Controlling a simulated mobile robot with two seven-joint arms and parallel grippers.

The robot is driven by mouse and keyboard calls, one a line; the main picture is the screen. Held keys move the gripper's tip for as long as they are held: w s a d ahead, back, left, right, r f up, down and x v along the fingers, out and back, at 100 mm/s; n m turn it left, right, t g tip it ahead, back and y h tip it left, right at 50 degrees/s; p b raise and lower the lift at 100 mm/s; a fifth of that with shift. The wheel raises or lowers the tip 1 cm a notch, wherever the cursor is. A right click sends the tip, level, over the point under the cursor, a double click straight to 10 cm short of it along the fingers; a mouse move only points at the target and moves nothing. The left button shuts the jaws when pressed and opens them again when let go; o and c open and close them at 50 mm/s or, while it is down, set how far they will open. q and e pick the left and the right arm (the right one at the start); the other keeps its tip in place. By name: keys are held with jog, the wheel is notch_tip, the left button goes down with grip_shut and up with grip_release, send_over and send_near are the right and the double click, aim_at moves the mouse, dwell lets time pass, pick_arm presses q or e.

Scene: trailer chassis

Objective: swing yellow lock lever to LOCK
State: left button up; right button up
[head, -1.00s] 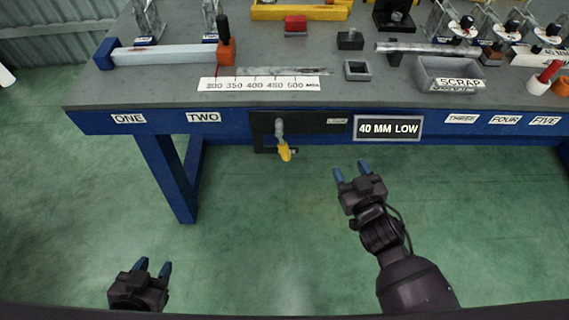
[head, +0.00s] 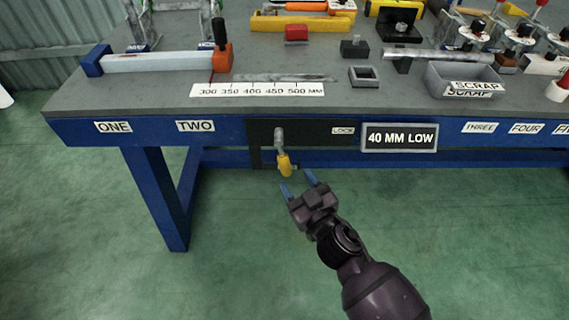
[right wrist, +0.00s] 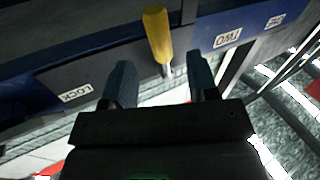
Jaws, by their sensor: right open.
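The yellow lock lever (head: 285,165) hangs down from a grey pivot on the black plate (head: 310,132) on the bench front. The LOCK label (head: 343,131) is at the plate's right end. My right gripper (head: 297,182) is open and empty, just below and in front of the lever's yellow grip. In the right wrist view the lever (right wrist: 157,34) stands beyond the gap between the two open blue fingers (right wrist: 160,82), apart from them. My left gripper is out of the head view.
The blue bench front (head: 85,130) runs along both sides of the plate. A 40 MM LOW sign (head: 400,137) is right of LOCK. A scrap bin (head: 440,82) and a long clamp (head: 160,62) stand on the bench top. The floor in front is clear.

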aim_at(287, 168)
jog(key=shift+b+x, duration=0.55)
jog(key=shift+x, duration=2.8)
grip_shut()
